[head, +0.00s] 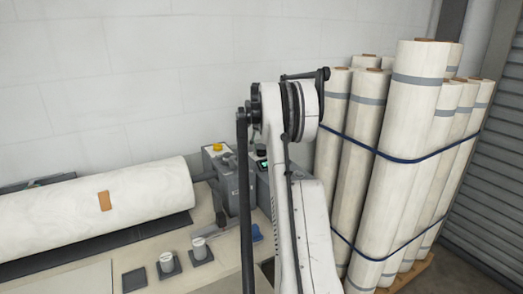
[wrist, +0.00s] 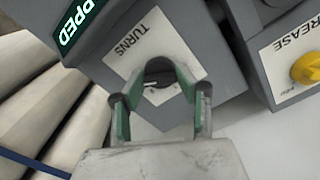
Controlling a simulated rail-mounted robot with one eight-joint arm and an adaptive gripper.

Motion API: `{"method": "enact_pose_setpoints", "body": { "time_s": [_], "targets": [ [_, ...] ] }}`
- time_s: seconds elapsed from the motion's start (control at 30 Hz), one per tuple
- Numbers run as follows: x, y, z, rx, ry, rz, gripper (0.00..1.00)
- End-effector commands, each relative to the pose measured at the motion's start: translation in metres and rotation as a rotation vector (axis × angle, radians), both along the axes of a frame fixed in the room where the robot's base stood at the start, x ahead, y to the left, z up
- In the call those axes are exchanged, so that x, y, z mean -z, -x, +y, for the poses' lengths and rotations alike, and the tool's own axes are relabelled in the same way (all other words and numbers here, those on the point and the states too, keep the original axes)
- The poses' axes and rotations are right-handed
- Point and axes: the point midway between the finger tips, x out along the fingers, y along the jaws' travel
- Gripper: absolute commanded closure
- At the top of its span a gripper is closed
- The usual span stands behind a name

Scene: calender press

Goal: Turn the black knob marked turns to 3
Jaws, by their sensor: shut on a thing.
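The black knob (wrist: 158,74) sits on a grey control box under a white label (wrist: 137,42) reading TURNS in the wrist view. A white pointer line shows on the knob, but the number it points at cannot be read. My gripper (wrist: 160,90) has its two green-padded fingers around the knob, one on each side, shut on it.
A yellow knob (wrist: 306,68) marked GREASE is on the neighbouring box. A green display (wrist: 80,20) ends in "PPED". A large white roll (head: 130,213) lies at left, with two small white cylinders (head: 167,262) in front. Strapped upright rolls (head: 400,150) stand at right.

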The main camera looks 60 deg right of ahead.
Motion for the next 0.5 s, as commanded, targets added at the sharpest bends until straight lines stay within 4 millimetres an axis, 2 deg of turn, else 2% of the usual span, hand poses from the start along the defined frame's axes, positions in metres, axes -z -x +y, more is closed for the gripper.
{"method": "enact_pose_setpoints", "body": {
  "time_s": [0.4,0.43,0.5],
  "targets": [
    [-0.0009,-0.0003,-0.0003,0.008,0.002,-0.001,0.95],
    [-0.0009,-0.0003,-0.0003,0.008,0.002,-0.001,0.65],
    [-0.0008,-0.0003,-0.0003,0.008,0.002,-0.001,0.56]
  ]
}}
